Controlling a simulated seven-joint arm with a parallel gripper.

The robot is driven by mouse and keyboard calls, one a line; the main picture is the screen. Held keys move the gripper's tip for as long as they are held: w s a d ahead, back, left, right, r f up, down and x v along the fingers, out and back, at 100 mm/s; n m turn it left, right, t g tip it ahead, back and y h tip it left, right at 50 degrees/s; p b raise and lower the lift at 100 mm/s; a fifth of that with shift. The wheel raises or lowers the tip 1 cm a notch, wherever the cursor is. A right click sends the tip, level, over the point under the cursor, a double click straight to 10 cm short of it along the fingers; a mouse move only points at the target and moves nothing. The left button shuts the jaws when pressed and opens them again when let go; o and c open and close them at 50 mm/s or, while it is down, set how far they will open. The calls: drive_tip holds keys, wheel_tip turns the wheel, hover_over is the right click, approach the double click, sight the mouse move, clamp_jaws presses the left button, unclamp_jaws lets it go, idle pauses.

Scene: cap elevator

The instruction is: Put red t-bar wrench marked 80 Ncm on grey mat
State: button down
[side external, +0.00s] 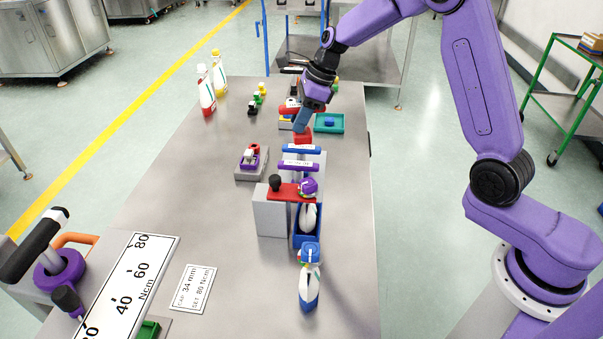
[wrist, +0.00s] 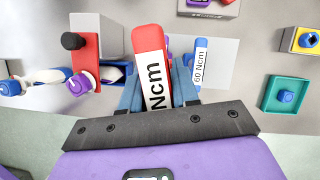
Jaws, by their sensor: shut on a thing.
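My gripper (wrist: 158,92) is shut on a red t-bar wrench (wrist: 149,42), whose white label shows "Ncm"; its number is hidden. In the side view my gripper (side external: 301,122) points down, with the red wrench (side external: 303,136) at its fingertips, seemingly above the table. A light grey mat (wrist: 222,58) lies beyond the fingers in the wrist view. A blue wrench marked 60 Ncm (wrist: 200,62) is over this mat. In the side view the mat (side external: 317,159) shows partly around the blue wrench (side external: 301,148) and a purple-handled wrench (side external: 299,165).
A grey block fixture (side external: 270,215) with a red clamp and a blue holder with a purple-capped bottle stands near the mat. A blue-capped bottle (side external: 309,285) stands in front. A teal tray (side external: 329,122) and a grey stand (side external: 250,163) are nearby.

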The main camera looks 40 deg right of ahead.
drive_tip(key=w+d+f+m, duration=0.3)
drive_tip(key=w+d+f, duration=0.4)
drive_tip(key=d, duration=0.3)
drive_tip(key=shift+t+h, duration=0.4)
drive_tip(key=shift+w+d+f, duration=0.15)
drive_tip(key=shift+f, duration=2.25)
drive_tip(key=shift+w+d+f, duration=0.1)
drive_tip(key=shift+w+f, duration=0.05)
drive_tip(key=shift+f, duration=2.25)
drive_tip(key=c, duration=0.8)
unclamp_jaws()
drive_tip(key=shift+f, duration=0.15)
drive_tip(key=shift+c, duration=0.2)
